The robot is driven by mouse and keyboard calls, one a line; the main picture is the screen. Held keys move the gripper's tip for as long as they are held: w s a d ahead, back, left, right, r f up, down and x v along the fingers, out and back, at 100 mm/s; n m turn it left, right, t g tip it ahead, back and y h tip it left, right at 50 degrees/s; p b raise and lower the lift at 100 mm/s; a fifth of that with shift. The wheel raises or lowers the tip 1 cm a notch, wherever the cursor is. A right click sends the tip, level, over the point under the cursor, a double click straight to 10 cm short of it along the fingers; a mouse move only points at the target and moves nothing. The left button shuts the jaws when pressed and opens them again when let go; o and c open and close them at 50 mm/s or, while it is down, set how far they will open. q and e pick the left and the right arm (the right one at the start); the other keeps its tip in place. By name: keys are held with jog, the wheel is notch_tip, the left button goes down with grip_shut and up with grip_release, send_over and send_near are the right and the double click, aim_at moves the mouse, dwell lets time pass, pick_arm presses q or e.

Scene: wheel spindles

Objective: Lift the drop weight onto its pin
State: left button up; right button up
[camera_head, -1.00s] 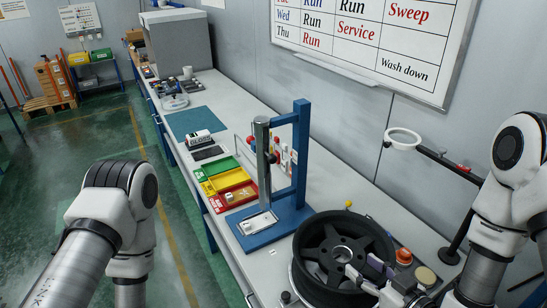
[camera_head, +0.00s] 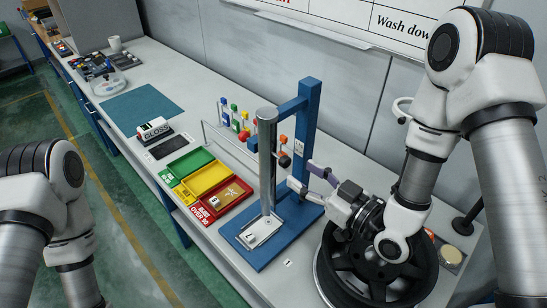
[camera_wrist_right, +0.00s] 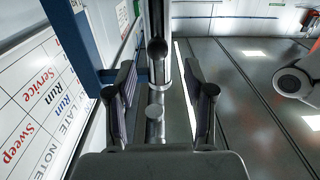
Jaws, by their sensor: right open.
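A blue test stand (camera_head: 308,120) holds an upright steel tube (camera_head: 267,165) over a base plate (camera_head: 260,232). A dark round knob (camera_head: 284,161) shows at the tube's right side; the drop weight's body and its pin cannot be clearly told apart. My right gripper (camera_head: 303,176) is open beside the stand, fingers pointing toward the tube. In the right wrist view, my right gripper (camera_wrist_right: 160,100) has its fingers either side of a short grey rod (camera_wrist_right: 155,125), with a dark ball (camera_wrist_right: 157,47) beyond, against the tube. Only my left arm shows; its gripper is out of view.
A black wheel (camera_head: 375,275) lies below my right forearm. Green, yellow and red trays (camera_head: 207,178) stand left of the stand, beside a GLOSS meter (camera_head: 155,130). A teal mat (camera_head: 145,108) lies farther back.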

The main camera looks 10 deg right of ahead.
aim_at(288, 163)
jog(key=b, duration=0.4)
jog(key=w+f+b, duration=0.1)
jog(key=b, duration=0.3)
jog(key=shift+w+a, duration=0.25)
jog(key=shift+a, duration=0.15)
jog(key=w+a+p, duration=0.1)
jog(key=w+a+r+p, duration=0.1)
jog(key=w+p, duration=0.1)
jog(key=shift+w+r, duration=0.15)
jog(key=shift+r, duration=0.05)
jog(key=shift+w+a+f, duration=0.2)
jog(key=shift+w+a, duration=0.1)
jog(key=shift+w, duration=0.1)
grip_shut()
